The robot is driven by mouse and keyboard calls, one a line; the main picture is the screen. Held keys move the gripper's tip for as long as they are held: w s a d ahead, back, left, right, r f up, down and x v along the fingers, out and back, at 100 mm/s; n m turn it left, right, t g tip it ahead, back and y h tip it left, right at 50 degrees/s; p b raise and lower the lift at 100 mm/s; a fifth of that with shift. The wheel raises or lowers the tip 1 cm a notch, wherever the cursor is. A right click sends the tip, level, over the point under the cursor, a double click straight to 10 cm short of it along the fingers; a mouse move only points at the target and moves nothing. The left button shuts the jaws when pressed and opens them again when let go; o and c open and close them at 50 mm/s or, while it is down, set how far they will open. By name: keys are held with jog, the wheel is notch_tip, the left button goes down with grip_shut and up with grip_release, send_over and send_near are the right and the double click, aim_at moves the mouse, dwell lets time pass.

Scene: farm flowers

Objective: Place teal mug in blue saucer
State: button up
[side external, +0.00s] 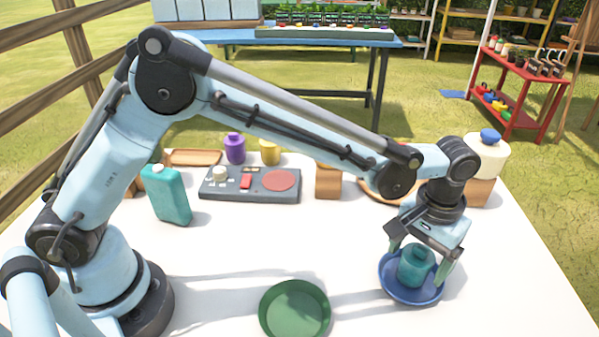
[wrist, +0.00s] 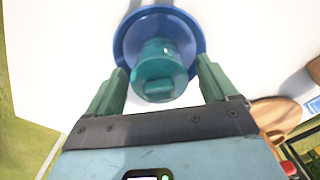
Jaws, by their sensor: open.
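The teal mug (side external: 416,265) sits in the blue saucer (side external: 396,290) at the right of the white table. In the wrist view the mug (wrist: 160,68) lies over the near part of the saucer (wrist: 128,38), with its handle side facing my gripper. My gripper (side external: 418,268) is open, with one finger on each side of the mug. In the wrist view its fingers (wrist: 163,85) stand apart from the mug with gaps on both sides.
A green dish (side external: 294,310) lies left of the saucer, near the front. Behind are a teal bottle (side external: 168,195), a grey control panel (side external: 250,185), a wooden block (side external: 328,181) and a cream jar (side external: 487,158) with a blue lid. The front right table is clear.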

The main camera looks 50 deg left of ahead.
notch_tip(320, 180, up, 12)
jog(key=shift+a+r, duration=0.1)
jog(key=shift+r, duration=0.05)
jog(key=s+a+r+t+h, duration=0.1)
jog(key=s+a+r+t, duration=0.1)
jog(key=a, duration=0.6)
jog(key=s+a+r+t, duration=0.1)
jog(key=s+a, duration=0.1)
jog(key=a, duration=0.6)
jog(key=s+a+f+t+y, duration=0.1)
jog(key=s+a+f+t, duration=0.3)
jog(key=s+a, duration=0.4)
jog(key=a+f, duration=0.1)
jog(key=a, duration=0.1)
jog(key=shift+s+a+f, duration=0.15)
jog(key=shift+s+a, duration=0.1)
jog(key=shift+a, duration=0.1)
